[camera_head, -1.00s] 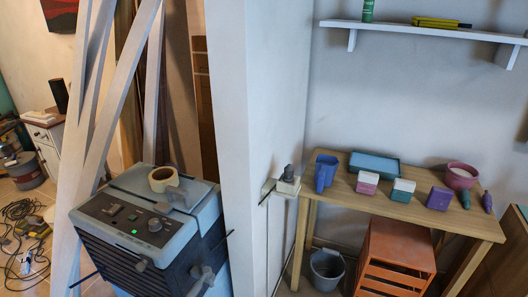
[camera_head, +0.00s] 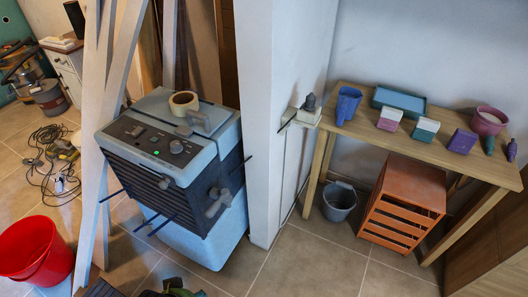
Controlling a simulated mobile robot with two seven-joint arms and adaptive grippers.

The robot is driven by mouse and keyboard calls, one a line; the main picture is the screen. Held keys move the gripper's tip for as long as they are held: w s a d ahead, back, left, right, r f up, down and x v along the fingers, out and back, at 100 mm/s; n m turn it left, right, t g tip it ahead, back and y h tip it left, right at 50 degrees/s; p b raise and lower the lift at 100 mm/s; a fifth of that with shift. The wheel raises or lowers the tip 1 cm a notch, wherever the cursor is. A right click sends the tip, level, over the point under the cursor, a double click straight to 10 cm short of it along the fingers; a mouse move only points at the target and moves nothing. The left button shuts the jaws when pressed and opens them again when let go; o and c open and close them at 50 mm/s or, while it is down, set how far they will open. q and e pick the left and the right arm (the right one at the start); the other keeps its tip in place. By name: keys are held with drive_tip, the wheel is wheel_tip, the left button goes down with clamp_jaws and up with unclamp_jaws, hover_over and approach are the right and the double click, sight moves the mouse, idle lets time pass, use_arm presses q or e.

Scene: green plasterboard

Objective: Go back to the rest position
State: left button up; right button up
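The task names no object. Neither of my grippers shows in the camera_head view, and no part of my arms can be made out for sure.
A grey-blue machine (camera_head: 175,155) with a tape roll (camera_head: 184,102) on top stands left of a white post (camera_head: 268,120). A wooden table (camera_head: 400,137) holds several small items; an orange crate (camera_head: 403,203) and grey bucket (camera_head: 339,201) stand below. A red bucket (camera_head: 36,253) is lower left.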

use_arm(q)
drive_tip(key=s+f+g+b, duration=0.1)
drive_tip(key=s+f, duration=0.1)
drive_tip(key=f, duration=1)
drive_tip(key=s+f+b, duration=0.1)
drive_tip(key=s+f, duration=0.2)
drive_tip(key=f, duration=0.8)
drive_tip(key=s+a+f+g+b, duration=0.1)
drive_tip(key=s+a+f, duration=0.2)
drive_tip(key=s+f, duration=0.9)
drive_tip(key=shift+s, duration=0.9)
